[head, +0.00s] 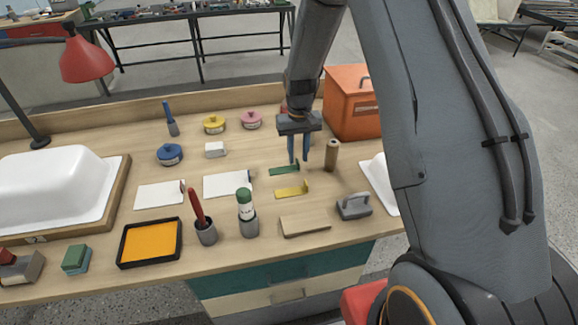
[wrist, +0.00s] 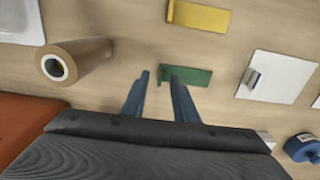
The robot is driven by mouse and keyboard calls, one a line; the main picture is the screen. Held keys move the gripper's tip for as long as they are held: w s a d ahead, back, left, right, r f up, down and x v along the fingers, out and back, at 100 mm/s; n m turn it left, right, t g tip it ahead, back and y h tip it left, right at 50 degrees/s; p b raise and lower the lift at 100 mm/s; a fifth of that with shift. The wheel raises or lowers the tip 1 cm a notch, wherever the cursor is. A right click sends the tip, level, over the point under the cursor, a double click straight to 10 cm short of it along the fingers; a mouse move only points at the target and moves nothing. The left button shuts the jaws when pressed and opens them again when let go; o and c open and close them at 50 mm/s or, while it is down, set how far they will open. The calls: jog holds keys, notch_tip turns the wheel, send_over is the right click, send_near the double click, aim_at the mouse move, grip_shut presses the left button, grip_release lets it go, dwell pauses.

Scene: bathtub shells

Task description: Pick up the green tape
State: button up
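The green tape (head: 284,170) is a flat green strip with a small raised end, lying on the workbench. It also shows in the wrist view (wrist: 192,76), just beyond my fingertips. My gripper (head: 299,160) points down above the bench, close to the strip's raised right end in the head view. In the wrist view my gripper (wrist: 158,72) has its two blue fingers apart, with nothing held between them. The fingertips reach near the strip's raised end. I cannot tell whether they touch it.
A yellow strip (head: 292,190) lies in front of the green one. A brown roll (head: 331,155) stands close to the right of my gripper, with an orange box (head: 350,105) behind. A white sheet (head: 222,186) lies left. A grey-handled tool (head: 354,206) sits front right.

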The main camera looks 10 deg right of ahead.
jog(key=shift+f, duration=1.1)
jog(key=shift+c, duration=0.3)
grip_shut()
jog(key=shift+r, duration=0.1)
